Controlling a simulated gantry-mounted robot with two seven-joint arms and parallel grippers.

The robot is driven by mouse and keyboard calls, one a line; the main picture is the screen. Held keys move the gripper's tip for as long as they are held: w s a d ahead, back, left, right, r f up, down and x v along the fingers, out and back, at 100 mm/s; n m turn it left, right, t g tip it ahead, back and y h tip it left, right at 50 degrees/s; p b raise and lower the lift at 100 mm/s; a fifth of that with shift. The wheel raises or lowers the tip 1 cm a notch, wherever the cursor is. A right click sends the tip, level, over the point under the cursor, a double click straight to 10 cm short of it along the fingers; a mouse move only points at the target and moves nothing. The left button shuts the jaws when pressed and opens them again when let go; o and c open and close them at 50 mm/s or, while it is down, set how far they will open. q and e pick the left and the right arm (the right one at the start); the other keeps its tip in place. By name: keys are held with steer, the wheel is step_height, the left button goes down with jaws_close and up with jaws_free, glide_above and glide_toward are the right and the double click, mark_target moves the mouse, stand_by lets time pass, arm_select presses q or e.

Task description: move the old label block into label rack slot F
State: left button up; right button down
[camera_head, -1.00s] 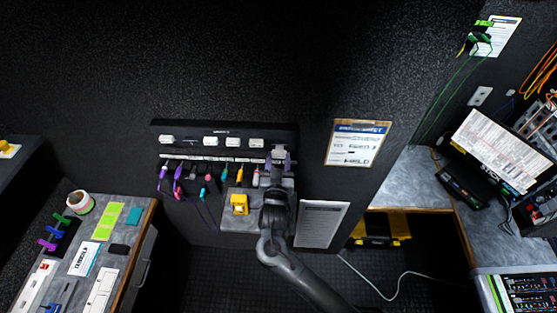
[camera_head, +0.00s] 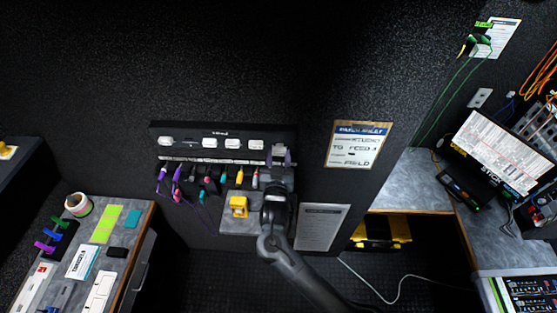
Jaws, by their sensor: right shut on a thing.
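The label rack (camera_head: 188,131) is a dark strip on the back wall. Several white label blocks (camera_head: 255,145) sit in a row along it. My right gripper (camera_head: 279,153) is at the right end of the rack, its purple-grey fingers shut on a small white block (camera_head: 279,147), which looks like a label block. The fingers and arm cover the right end of the rack, so I cannot tell whether the block is seated in a slot. Slot letters are too small to read. My left gripper is not in view.
Coloured cables (camera_head: 177,180) hang below the rack. A yellow object (camera_head: 239,206) sits on a small grey shelf (camera_head: 232,225) beside my arm. A cluttered bench stands at left.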

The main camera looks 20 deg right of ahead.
steer(key=shift+w+d, duration=0.2)
steer(key=shift+w, duration=0.2)
steer(key=shift+w+d+b, duration=0.3)
steer(key=shift+w+b, duration=0.25)
steer(key=shift+w, duration=0.1)
steer(key=shift+c, duration=2.4)
jaws_free()
steer(key=shift+s+a+f, duration=0.1)
steer(key=shift+s+a, duration=0.15)
steer(key=shift+s, duration=0.25)
steer(key=b+v, duration=0.2)
steer(key=v, duration=0.7)
steer(key=shift+s, duration=0.3)
steer(key=shift+a, duration=0.1)
